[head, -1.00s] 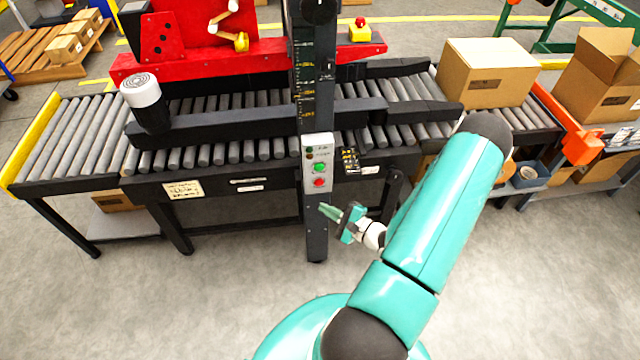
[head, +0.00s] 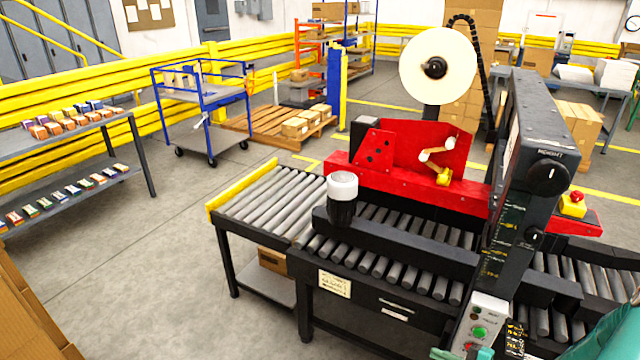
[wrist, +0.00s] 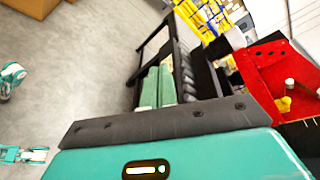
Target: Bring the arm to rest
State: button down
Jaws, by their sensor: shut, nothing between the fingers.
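My gripper (wrist: 158,86) shows in the wrist view as two teal fingers lying side by side, shut with nothing between them. In the head view only a teal bit of my gripper (head: 463,353) shows at the bottom edge, in front of the lower end of the control box (head: 480,325) with its green and red buttons. The rest of my arm is mostly cut off at the bottom right corner. The wrist view is tilted, and I cannot tell the exact gap between my fingers and the machine.
The roller conveyor (head: 265,205) with a red machine (head: 400,170) and a dark column (head: 525,190) fills the right. A blue cart (head: 205,110), a pallet (head: 260,125) and a shelf (head: 75,130) stand behind and left. Open grey floor (head: 140,260) lies at left.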

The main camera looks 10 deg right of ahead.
jog(key=s+a+r+n+g+h, duration=0.35)
jog(key=a+r+n+g, duration=0.65)
jog(key=a+r, duration=0.35)
jog(key=s+a+r+n+t+h, duration=0.2)
jog(key=s+r+n+h, duration=0.1)
jog(key=r, duration=0.4)
jog(key=s+a+r+n+t+h, duration=0.2)
jog(key=s+r+n+h, duration=0.1)
jog(key=r, duration=0.5)
jog(key=shift+s+r+h, duration=0.2)
jog(key=shift+s+h, duration=0.25)
jog(key=shift+s, duration=0.1)
